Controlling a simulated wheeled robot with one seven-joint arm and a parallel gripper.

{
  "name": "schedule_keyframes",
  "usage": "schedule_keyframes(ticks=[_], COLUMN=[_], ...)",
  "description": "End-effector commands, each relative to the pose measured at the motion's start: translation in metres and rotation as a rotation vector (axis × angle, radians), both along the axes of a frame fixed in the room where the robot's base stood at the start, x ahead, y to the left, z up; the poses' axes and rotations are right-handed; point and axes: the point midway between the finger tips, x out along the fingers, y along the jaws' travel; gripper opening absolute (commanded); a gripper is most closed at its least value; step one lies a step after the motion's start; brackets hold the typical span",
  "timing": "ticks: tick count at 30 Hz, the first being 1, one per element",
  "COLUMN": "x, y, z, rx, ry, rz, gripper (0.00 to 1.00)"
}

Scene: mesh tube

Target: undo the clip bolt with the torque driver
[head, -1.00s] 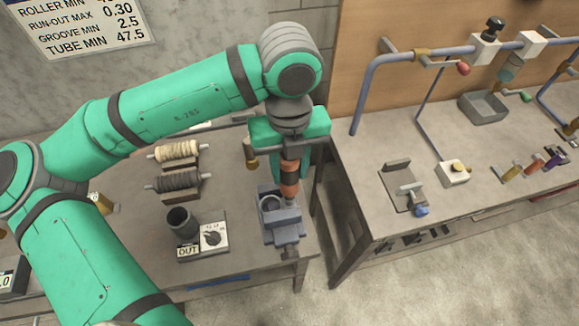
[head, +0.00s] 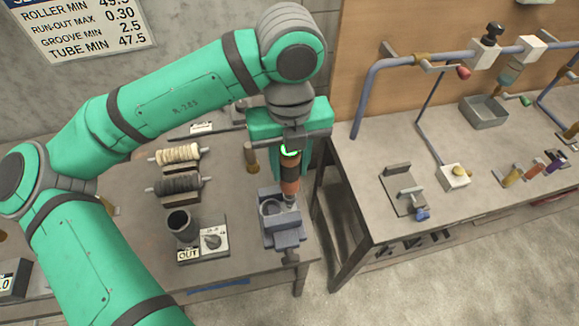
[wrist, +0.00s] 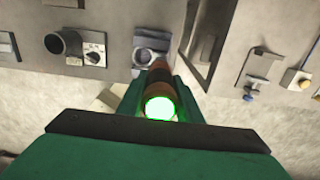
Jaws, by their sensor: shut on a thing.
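My gripper (head: 290,165) is shut on the torque driver (head: 291,187), an orange and black cylinder held upright. A green ring glows at its upper end, bright in the wrist view (wrist: 160,107). The driver's grey tip points down at the right rear part of a blue-grey clamp-like fixture (head: 283,238) near the left bench's right edge. I cannot tell whether the tip touches it. The fixture has a round opening and also shows in the wrist view (wrist: 152,56). I cannot make out the clip bolt; it may be hidden at the driver's tip.
Left of the fixture are a dark cup (head: 181,224) and a dial box (head: 213,240). Two spools (head: 178,153) lie behind. A gap separates this bench from the right bench (head: 370,215), which carries blue pipes (head: 420,62) and a grey tray (head: 484,111).

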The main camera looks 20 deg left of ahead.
Motion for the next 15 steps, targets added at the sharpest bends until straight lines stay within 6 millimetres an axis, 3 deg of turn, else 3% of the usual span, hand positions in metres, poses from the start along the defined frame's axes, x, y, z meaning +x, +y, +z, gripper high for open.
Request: schedule_keyframes(ticks=[15], x=[0.0], y=[0.0], z=[0.026], rx=[-0.001], ry=[-0.002], rz=[0.0], gripper=[0.01])
